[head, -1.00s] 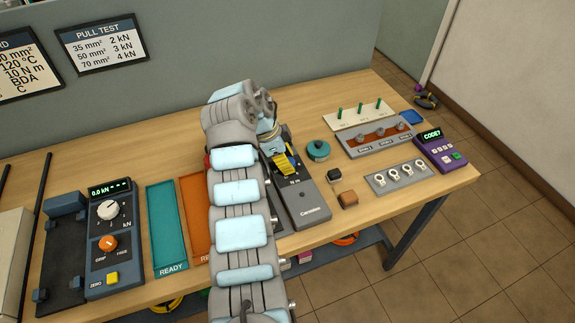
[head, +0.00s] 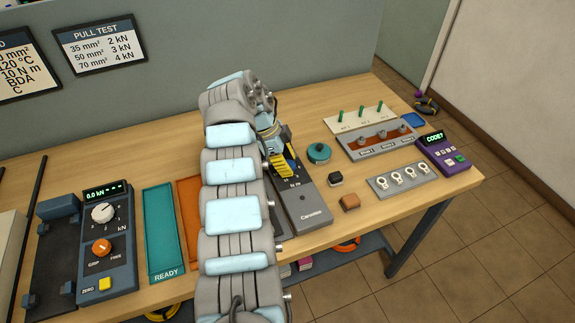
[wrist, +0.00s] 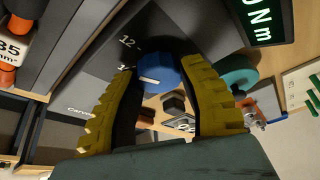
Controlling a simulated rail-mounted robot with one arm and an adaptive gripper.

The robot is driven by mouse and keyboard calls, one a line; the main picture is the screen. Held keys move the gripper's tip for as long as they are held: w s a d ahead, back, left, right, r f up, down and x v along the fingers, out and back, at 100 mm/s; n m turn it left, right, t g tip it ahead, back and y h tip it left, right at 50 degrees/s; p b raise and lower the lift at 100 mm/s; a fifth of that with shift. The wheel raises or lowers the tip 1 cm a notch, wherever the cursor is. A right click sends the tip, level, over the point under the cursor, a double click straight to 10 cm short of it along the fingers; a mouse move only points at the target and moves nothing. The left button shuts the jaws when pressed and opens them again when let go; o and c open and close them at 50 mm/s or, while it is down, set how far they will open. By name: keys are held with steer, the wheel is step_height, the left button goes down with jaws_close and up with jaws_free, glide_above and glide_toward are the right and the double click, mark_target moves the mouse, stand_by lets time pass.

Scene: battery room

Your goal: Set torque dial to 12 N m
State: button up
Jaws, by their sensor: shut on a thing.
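The torque dial (wrist: 165,75) is a blue knob with a white pointer mark, on a dark grey tester (head: 312,205) on the bench. In the wrist view the mark points toward the lower left, near a scale label partly hidden by the left finger. The label 12 sits above and left of the knob. My gripper (wrist: 161,70) has its yellow-padded fingers shut on the dial, one on each side. In the head view my gripper (head: 282,165) is over the tester's upper part. A green display (wrist: 262,18) shows part of a reading, "0 N m"; the rest is cut off.
A teal round object (head: 319,152), a small black block (head: 335,179) and a brown block (head: 350,202) lie right of the tester. A lug tray (head: 383,187) and a purple code box (head: 445,155) stand farther right. A teal READY tray (head: 160,235) lies left.

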steer(key=shift+f+m, duration=0.15)
steer(key=shift+m, duration=0.15)
stand_by(0.5)
steer(key=o, duration=1.2)
steer(key=shift+r+n+t+p, duration=0.25)
steer(key=shift+n+t+p, duration=0.05)
steer(key=shift+n+p, duration=0.9)
